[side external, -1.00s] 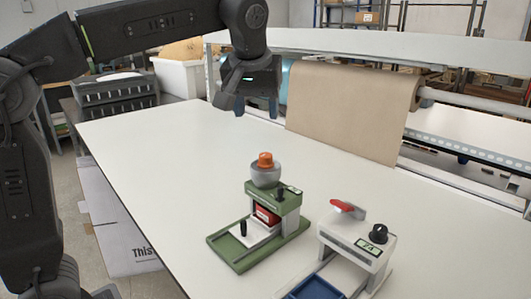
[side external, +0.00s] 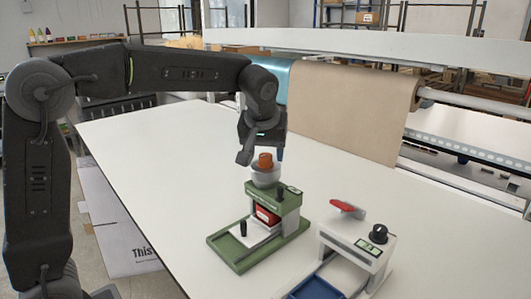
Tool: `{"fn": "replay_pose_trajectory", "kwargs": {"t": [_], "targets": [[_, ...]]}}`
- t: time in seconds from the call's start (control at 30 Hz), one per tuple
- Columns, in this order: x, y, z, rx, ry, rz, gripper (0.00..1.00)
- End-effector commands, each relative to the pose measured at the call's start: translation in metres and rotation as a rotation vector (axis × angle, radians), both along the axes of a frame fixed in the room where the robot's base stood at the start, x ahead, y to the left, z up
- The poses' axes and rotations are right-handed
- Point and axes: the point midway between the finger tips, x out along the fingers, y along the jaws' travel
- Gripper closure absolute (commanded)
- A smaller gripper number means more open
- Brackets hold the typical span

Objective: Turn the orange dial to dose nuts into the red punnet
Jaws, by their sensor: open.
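The orange dial (side external: 265,160) sits on top of the grey hopper (side external: 266,176) of a green dispenser (side external: 283,198). The red punnet (side external: 266,215) is under the dispenser's head, partly hidden by it. My gripper (side external: 262,158) is open and points down, its fingers around or just behind the dial's top in the picture. I cannot tell whether they touch it. No nuts can be made out.
A white machine (side external: 353,246) with a black knob (side external: 379,233), a red lever (side external: 347,208) and a blue tray (side external: 318,289) stands to the right. Brown paper (side external: 345,110) hangs at the back. The white table (side external: 160,150) is clear on the left.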

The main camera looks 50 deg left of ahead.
Motion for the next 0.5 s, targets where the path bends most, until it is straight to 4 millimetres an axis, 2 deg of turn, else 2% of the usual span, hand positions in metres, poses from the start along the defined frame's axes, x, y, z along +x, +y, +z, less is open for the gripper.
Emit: {"fn": "replay_pose_trajectory", "kwargs": {"t": [0.1,0.37,0.5], "targets": [[0.0015,0.0016,-0.0062,0.0,0.001,0.0,0.41],[0.0019,0.0018,-0.007,0.0,0.001,0.0,0.41],[0.0019,0.0016,-0.0069,0.0,0.0,0.0,0.53]]}}
